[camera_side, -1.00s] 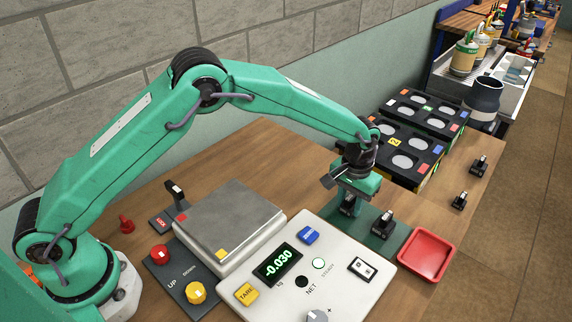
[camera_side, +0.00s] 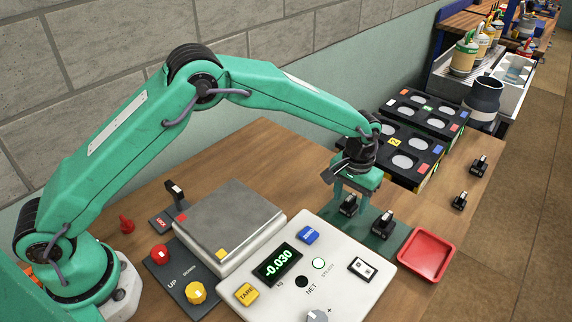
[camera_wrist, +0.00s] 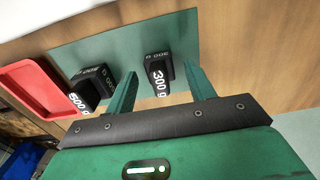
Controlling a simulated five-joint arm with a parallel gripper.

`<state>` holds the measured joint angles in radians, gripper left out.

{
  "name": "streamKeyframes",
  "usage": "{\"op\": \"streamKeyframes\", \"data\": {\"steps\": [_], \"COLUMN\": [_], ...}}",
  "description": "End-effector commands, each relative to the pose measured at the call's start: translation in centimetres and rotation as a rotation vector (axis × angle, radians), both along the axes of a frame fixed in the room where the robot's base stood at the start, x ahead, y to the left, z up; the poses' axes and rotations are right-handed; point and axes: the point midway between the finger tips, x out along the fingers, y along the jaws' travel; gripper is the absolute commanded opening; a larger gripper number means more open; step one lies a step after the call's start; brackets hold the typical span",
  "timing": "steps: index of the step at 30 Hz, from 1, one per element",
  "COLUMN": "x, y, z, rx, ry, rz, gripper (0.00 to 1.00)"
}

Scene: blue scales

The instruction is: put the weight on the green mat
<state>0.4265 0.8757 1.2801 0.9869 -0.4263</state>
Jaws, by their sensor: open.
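The green mat (camera_side: 388,240) lies flat on the table beside the scale's control panel, and it fills the upper middle of the wrist view (camera_wrist: 105,45). Two black weights stand upright on it. The weight marked 300 g (camera_wrist: 158,72) is the left one in the side view (camera_side: 348,206). The other weight (camera_wrist: 90,92), which seems to read 500 g, stands nearer the red tray in the side view (camera_side: 383,222). My gripper (camera_side: 352,202) is just above the 300 g weight. In the wrist view its open fingers (camera_wrist: 160,74) stand apart on either side of that weight, not closed on it.
A red tray (camera_side: 427,254) is right of the mat. The scale platform (camera_side: 230,220) is empty; its display (camera_side: 277,263) reads -0.030. Two more black weights (camera_side: 479,164) (camera_side: 460,200) are on the table at right.

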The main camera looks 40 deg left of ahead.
Motion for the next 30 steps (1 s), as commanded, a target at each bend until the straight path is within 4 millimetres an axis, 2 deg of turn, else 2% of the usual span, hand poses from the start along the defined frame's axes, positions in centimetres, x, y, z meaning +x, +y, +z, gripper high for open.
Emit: {"op": "streamKeyframes", "data": {"steps": [12, 18, 24, 30], "x": [0.1, 0.0, 0.0, 0.0], "y": [0.0, 0.0, 0.0, 0.0], "z": [6.6, 9.2, 10.5, 10.7], "rx": [-0.002, -0.001, -0.001, 0.0], "ry": [-0.004, -0.002, -0.002, -0.001], "rz": [0.0, 0.0, 0.0, 0.0], "gripper": [0.54, 0.54, 0.54, 0.54]}}
